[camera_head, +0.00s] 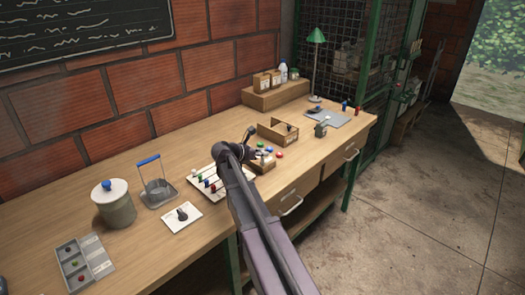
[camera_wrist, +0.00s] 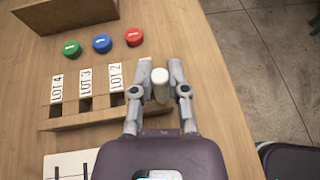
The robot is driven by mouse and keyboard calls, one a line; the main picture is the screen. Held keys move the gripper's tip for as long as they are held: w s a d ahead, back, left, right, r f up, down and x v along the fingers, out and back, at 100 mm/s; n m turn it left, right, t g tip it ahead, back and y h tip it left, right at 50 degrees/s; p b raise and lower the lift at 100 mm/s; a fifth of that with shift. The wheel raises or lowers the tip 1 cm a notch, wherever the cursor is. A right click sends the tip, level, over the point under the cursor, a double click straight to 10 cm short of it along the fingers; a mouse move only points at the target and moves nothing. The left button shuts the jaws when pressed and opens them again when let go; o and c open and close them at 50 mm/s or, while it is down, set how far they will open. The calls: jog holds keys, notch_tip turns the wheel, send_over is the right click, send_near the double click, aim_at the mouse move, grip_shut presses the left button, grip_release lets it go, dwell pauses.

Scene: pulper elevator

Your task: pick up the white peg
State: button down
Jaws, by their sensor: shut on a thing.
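The white peg (camera_wrist: 160,77) shows in the wrist view between the two fingers of my gripper (camera_wrist: 158,89), its pale round top facing the camera. My gripper is shut on it. The peg is at the right end of a wooden lot rack (camera_wrist: 98,123) with labels LOT 4, LOT 3 and LOT 2. I cannot tell whether the peg's lower end is in the rack or clear of it. In the head view my arm covers most of this spot.
Green (camera_wrist: 71,48), blue (camera_wrist: 102,43) and red (camera_wrist: 134,37) caps lie beyond the rack. A wooden box (camera_head: 273,134) stands behind.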

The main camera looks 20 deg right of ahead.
jog(key=s+a+r+p, duration=0.1)
jog(key=s+a, duration=0.5)
jog(key=s, duration=0.6)
jog(key=shift+s+r, duration=0.15)
jog(key=shift+s, duration=0.25)
